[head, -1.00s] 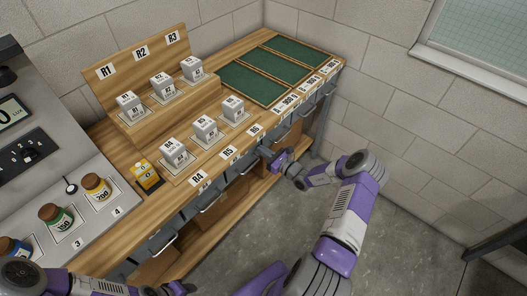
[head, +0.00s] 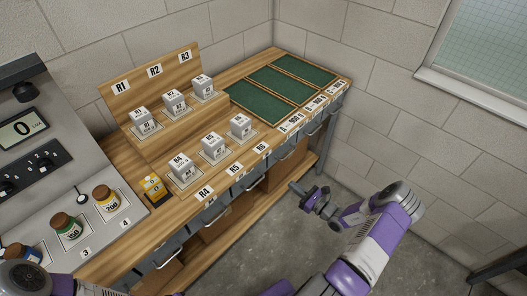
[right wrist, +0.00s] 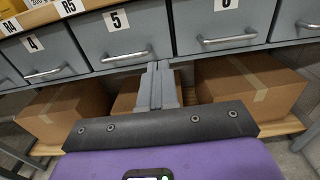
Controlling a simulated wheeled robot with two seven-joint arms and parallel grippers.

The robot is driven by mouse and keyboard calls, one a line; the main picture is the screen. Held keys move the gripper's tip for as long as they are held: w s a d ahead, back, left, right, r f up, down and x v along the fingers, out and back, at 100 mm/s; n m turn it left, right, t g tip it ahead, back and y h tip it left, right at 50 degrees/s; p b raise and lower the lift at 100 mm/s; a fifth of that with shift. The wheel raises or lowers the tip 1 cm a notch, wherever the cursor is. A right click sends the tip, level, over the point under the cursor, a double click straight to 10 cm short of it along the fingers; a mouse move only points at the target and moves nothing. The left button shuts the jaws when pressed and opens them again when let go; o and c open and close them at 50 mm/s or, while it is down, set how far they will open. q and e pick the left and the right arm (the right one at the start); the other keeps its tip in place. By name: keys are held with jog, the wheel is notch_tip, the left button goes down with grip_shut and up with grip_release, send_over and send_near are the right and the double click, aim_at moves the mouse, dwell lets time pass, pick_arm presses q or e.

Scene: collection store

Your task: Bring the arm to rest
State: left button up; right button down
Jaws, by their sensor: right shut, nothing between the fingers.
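My right gripper (head: 298,190) is shut and empty, out in front of the bench (head: 150,222) and above the grey floor. In the right wrist view its fingers (right wrist: 159,86) are pressed together and point at the drawer fronts below label 5 (right wrist: 115,20). No contact with a drawer shows. My right arm (head: 375,235) reaches in from the lower right of the head view. My left arm (head: 25,278) shows only in part at the bottom left, and its gripper is out of the picture.
White boxes (head: 183,170) stand at labels R1 to R6. A yellow box (head: 153,189) sits beside a panel with jars (head: 106,198). Green mats (head: 262,103) lie at the far end. Cardboard boxes (right wrist: 250,85) fill the lower shelf. Floor (head: 290,245) right of the bench is clear.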

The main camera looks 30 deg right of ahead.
jog(key=s+a+f+n+g+y, duration=0.15)
jog(key=a+n+g+y, duration=0.25)
jog(key=a, duration=0.6)
jog(key=s+a+f+n+g+y, duration=0.1)
jog(key=a+f+n+g+y, duration=0.3)
jog(key=a, duration=0.6)
jog(key=s+a+f+n+g+h, duration=0.1)
jog(key=s+a+n+g+h, duration=0.7)
jog(key=n, duration=1.4)
jog(key=s+a, duration=0.4)
jog(key=a, duration=0.1)
jog(key=shift+a+f+n+g, duration=0.15)
jog(key=shift+a+n+g, duration=0.15)
jog(key=shift+g, duration=0.1)
jog(key=shift+s, duration=0.1)
